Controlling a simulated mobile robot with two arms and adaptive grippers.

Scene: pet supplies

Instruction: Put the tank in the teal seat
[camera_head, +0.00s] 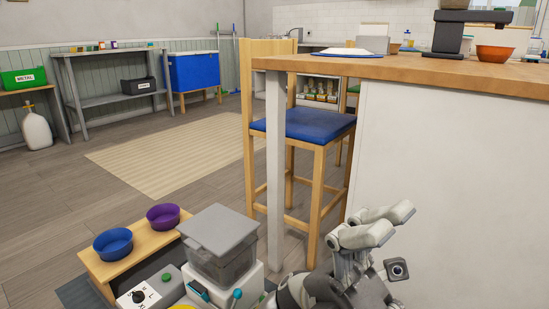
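A clear grey tank (224,266) with a flat grey lid (218,230) stands upright at the bottom centre, on or in a white base unit (250,285). A small teal part (198,290) shows at the base's front, beside a teal-tipped lever (236,296). I cannot tell whether this teal part is the seat, and no other teal seat is clear. My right gripper (372,225) is right of the tank, apart from it. Its two fingers look spread, with nothing between them. My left gripper is not in view.
A wooden stand with blue (113,244) and purple (163,216) bowls is left of the tank. A control box with a dial (138,296) is in front. A blue-seated stool (304,124) and a counter (440,72) stand behind. Open floor lies at left.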

